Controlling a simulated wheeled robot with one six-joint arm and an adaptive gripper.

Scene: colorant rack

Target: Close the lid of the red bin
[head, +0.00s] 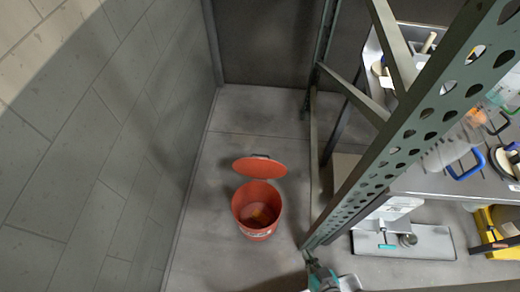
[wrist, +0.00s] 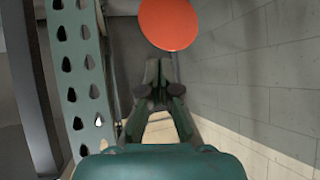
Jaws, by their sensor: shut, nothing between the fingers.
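The red bin (head: 242,222) stands on the floor between the block wall and the rack. Its mouth is open, and an orange-brown patch shows inside. The red lid (head: 259,168) is raised at the far side of the rim, with a dark piece at its back edge. In the wrist view a red-orange disc, which looks like the lid (wrist: 168,23), is just beyond my fingertips; I cannot tell whether they touch. My gripper (wrist: 158,70) is shut and empty. In the head view, a green and grey part of my arm shows at the bottom edge, right of the bin.
A green perforated rack post (head: 400,140) rises close right of the bin; it also shows at left in the wrist view (wrist: 80,70). Shelves (head: 440,183) with tools lie behind it. The block wall (head: 90,150) bounds the left. Floor around the bin is clear.

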